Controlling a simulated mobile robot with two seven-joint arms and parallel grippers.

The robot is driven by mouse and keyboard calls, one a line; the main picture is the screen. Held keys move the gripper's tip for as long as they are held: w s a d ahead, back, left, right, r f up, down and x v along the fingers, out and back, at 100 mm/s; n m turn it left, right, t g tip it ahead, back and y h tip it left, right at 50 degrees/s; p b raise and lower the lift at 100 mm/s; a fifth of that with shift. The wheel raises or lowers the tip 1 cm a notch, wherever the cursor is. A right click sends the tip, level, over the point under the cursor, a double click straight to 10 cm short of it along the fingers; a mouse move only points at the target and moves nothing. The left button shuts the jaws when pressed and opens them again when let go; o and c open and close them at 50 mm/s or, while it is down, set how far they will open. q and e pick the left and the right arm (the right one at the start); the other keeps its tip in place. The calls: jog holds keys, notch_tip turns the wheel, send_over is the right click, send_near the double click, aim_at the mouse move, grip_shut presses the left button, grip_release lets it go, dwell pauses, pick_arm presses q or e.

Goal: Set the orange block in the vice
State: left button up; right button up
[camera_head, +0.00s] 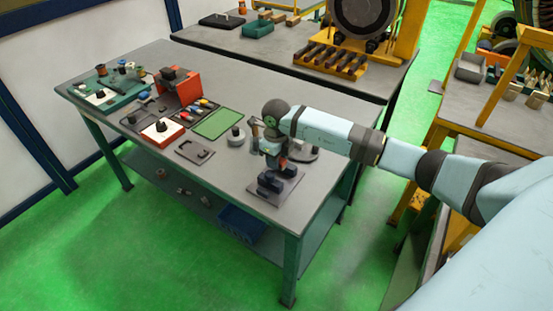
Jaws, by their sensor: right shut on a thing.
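The vice (268,184) is a small dark blue clamp on a grey base plate near the front right corner of the grey table. My right gripper (276,164) points down just above the vice and is shut on the orange block. Only a small bit of the orange block (284,162) shows by the fingertips. The gripper hides most of it. I cannot tell whether the block touches the vice jaws. My left gripper is not in view.
A round grey stand (303,151) is close behind the gripper. A grey plate (194,151), a green mat (217,123) and a weight-like grey piece (236,136) lie to the left. A red-orange box (181,88) stands farther back. The table's front right corner is bare.

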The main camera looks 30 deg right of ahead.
jog(key=shift+f, duration=0.3)
jog(key=shift+f+b, duration=0.75)
jog(key=shift+s+f, duration=0.1)
jog(key=shift+f, duration=0.15)
jog(key=shift+f+b, duration=0.1)
jog(key=shift+b, duration=0.2)
